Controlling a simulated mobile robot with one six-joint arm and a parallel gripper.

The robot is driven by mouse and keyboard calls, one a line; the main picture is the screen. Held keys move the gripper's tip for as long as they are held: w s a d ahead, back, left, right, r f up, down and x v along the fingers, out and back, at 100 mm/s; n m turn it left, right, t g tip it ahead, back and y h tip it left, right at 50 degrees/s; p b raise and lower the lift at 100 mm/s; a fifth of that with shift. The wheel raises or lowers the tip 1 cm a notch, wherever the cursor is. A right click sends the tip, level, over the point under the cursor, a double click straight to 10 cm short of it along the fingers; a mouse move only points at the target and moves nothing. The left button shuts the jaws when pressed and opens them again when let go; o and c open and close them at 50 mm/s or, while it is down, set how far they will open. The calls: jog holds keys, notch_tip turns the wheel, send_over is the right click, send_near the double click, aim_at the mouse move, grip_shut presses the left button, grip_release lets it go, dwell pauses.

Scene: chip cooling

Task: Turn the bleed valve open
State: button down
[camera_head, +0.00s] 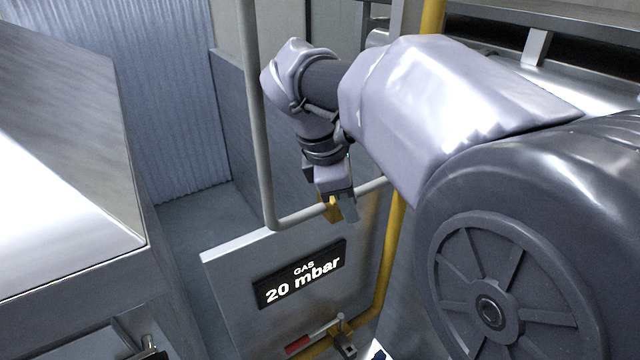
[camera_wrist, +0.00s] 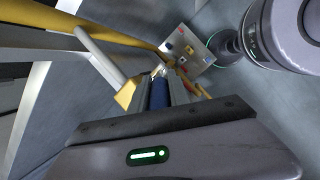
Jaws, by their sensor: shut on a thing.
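My gripper (camera_head: 342,208) points down behind the grey rail in the head view, above the GAS sign panel. In the wrist view my gripper (camera_wrist: 164,78) is shut on a narrow blue piece (camera_wrist: 158,94), which looks like the bleed valve's handle. Most of the blue piece is hidden between the fingers, and its angle cannot be told. The valve body cannot be made out in the head view.
A grey rail (camera_head: 264,150) bends close by my gripper. The GAS 20 mbar sign (camera_head: 301,274) is on a grey panel below. A yellow pipe (camera_head: 391,245) runs beside it, with a red-handled lever (camera_head: 298,345) near the bottom. A metal cabinet (camera_head: 60,200) stands at left.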

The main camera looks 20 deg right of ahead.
jog(key=shift+s+a+f+t+h, duration=0.1)
jog(key=shift+a+f+t+h, duration=0.15)
jog(key=shift+h, duration=0.5)
jog(key=shift+s+a+f+t+h, duration=0.1)
jog(key=shift+a+f+t+h, duration=0.2)
jog(key=shift+h, duration=0.4)
jog(key=shift+s+a+f+t+h, duration=0.1)
jog(key=shift+a+t+h, duration=0.25)
jog(key=shift+h, duration=0.4)
jog(key=shift+a, duration=0.1)
jog(key=c, duration=1.5)
grip_release()
notch_tip(320, 180, up, 3)
jog(key=shift+r, duration=0.1)
jog(key=s, duration=0.5)
jog(key=s+r, duration=0.1)
jog(key=s, duration=0.4)
jog(key=s+b, duration=0.1)
jog(key=s, duration=0.5)
jog(key=shift+a+r, duration=0.3)
jog(key=shift+r, duration=0.05)
